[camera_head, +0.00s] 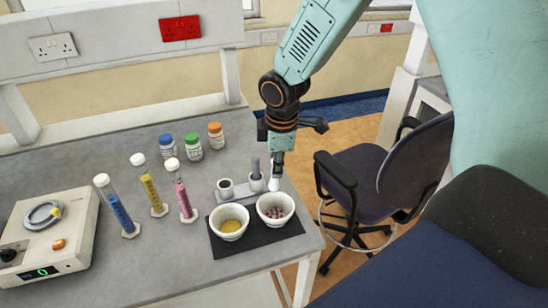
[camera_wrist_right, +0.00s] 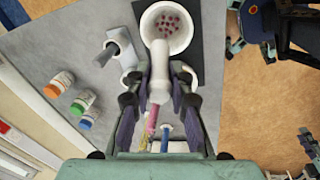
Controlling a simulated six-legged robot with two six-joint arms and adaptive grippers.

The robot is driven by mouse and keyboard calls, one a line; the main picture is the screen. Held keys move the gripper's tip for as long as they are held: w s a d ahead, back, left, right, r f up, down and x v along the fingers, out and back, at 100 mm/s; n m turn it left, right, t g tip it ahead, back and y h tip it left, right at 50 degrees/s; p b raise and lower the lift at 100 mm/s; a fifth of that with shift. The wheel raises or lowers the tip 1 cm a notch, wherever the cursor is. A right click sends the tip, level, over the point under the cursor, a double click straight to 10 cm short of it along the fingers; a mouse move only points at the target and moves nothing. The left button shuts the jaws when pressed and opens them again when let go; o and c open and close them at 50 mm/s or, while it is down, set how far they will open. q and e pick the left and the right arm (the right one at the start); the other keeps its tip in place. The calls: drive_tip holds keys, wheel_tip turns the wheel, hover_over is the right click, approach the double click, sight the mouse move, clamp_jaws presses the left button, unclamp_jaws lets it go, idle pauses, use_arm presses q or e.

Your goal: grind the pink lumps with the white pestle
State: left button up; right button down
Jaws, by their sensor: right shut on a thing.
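My right gripper (camera_head: 276,158) points down and is shut on the white pestle (camera_head: 275,184), which hangs roughly upright at the far rim of the right bowl. The pestle also shows between the fingers in the right wrist view (camera_wrist_right: 160,75). The right white bowl (camera_head: 264,211) holds the pink lumps (camera_head: 275,212), which lie loose; they show clearly in the right wrist view (camera_wrist_right: 167,23). I cannot tell whether the pestle touches the rim. My left gripper is in neither view.
A second white bowl (camera_head: 228,236) with yellow powder stands left on the same black mat (camera_head: 262,244). Behind them, a grey holder (camera_head: 236,196) bears a dark grey pestle (camera_head: 256,168). Cylinders, capped bottles and a balance (camera_head: 57,236) stand left. A chair (camera_head: 395,180) is right.

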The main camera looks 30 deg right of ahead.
sight(278, 188)
drive_tip(key=shift+w+d+f+b, duration=0.2)
drive_tip(key=shift+d+f+b, duration=0.2)
drive_tip(key=shift+f, duration=0.4)
drive_tip(key=shift+s+f, duration=0.1)
drive_tip(key=shift+f, duration=0.25)
drive_tip(key=shift+s+a+f+b, duration=0.15)
drive_tip(key=shift+s+f+b, duration=0.2)
drive_tip(key=shift+b, duration=0.35)
drive_tip(key=shift+s+a+f+b, duration=0.15)
drive_tip(key=shift+a+f+b, duration=0.1)
drive_tip(key=shift+f+b, duration=0.5)
drive_tip(key=shift+b, duration=0.15)
drive_tip(key=shift+w+d+f+b, duration=0.2)
drive_tip(key=shift+w+f+b, duration=0.1)
drive_tip(key=shift+f, duration=0.25)
drive_tip(key=shift+w+d+f+b, duration=0.15)
drive_tip(key=shift+w+f+b, duration=0.1)
drive_tip(key=shift+f, duration=0.3)
drive_tip(key=shift+s+a+f+b, duration=0.25)
drive_tip(key=shift+s+f+b, duration=0.2)
drive_tip(key=shift+f, duration=0.05)
drive_tip(key=shift+w+d+f+b, duration=0.1)
drive_tip(key=shift+w+f+b, duration=0.2)
drive_tip(key=shift+f, duration=0.45)
drive_tip(key=shift+w+d+f+b, duration=0.1)
drive_tip(key=shift+f+b, duration=0.25)
drive_tip(key=shift+f, duration=0.35)
drive_tip(key=shift+s+a+r, duration=0.15)
drive_tip(key=shift+s, duration=0.15)
